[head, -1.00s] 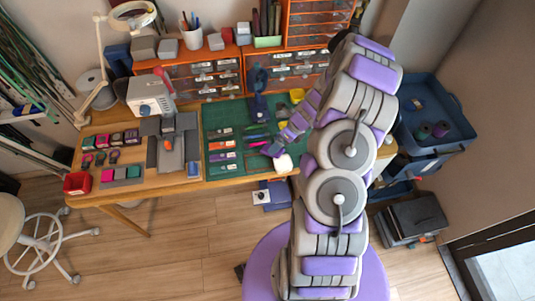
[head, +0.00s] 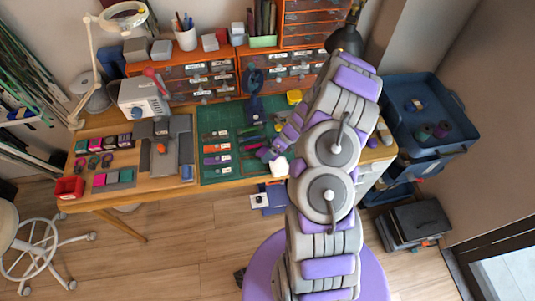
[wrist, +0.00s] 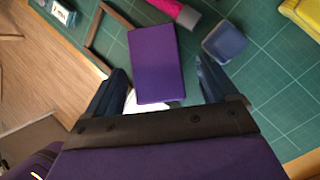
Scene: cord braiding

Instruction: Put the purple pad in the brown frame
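The purple pad (wrist: 154,65) lies ahead of my gripper (wrist: 158,88) in the wrist view, a flat rectangle over the green mat. My gripper is open, with one dark finger on each side of the pad's near end; whether they touch it I cannot tell. The brown frame (wrist: 97,25) shows as a thin angled rim to the pad's left. The pad covers or borders its right part, and I cannot tell whether the pad is seated, resting on it or above it. In the head view my gripper (head: 270,155) is small at the mat's right front.
A pink-and-grey item (wrist: 178,12), a blue-grey block (wrist: 224,42) and a yellow piece (wrist: 302,12) lie beyond the pad. A white object (head: 279,167) is close to my gripper. The green mat (wrist: 275,75) has free room at right. The wooden table edge (wrist: 70,50) is at left.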

